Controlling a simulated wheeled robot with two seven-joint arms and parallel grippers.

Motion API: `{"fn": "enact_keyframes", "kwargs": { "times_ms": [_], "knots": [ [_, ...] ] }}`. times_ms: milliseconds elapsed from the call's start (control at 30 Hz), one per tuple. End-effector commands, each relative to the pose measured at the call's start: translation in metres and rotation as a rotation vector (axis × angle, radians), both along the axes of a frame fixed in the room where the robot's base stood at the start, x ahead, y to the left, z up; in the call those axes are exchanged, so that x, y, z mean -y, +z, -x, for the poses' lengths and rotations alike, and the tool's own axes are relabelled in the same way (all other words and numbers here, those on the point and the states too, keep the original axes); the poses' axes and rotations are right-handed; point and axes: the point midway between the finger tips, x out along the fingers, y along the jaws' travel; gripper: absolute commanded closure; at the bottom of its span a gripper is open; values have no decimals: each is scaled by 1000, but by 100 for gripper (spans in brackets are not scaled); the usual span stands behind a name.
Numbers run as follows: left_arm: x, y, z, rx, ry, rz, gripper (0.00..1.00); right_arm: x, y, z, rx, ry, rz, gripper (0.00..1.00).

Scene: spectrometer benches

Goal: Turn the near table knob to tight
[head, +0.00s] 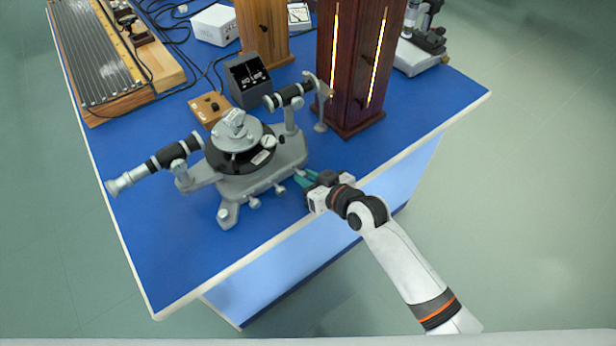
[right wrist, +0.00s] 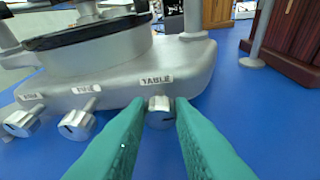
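The near table knob (right wrist: 160,113) is a small silver knob with a dark mark on its face, under the TABLE label on the grey spectrometer base. My right gripper (right wrist: 161,103) has its teal fingers on both sides of this knob, and the knob fills the space between the fingertips. In the head view my right gripper (head: 304,179) is at the near right end of the base, where it hides most of the knob. The spectrometer (head: 255,182) stands on the blue bench. My left gripper is not in view.
Two more knobs, the TUBE knob (right wrist: 77,125) and another knob (right wrist: 22,121), stick out left of the fingers. A dark wooden lamp housing (head: 343,115) stands behind my right gripper. The blue bench top (head: 430,100) is clear at the right.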

Motion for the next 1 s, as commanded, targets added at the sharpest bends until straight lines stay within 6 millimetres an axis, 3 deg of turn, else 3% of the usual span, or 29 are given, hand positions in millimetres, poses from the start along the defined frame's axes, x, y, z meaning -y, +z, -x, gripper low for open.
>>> {"fn": "enact_keyframes", "kwargs": {
  "times_ms": [33,100,700,733,833,1000],
  "knots": [
    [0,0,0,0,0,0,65,0,0,0,0,0,0,90],
    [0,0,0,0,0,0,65,0,0,0,0,-1,0,100],
    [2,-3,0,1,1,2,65,2,0,-1,-79,-1,-109,100],
    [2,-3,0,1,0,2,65,2,0,-1,-79,-2,-109,76],
    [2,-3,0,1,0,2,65,1,0,-1,-79,-1,-109,59],
    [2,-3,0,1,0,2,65,1,0,-1,-79,0,-108,57]
  ]
}}
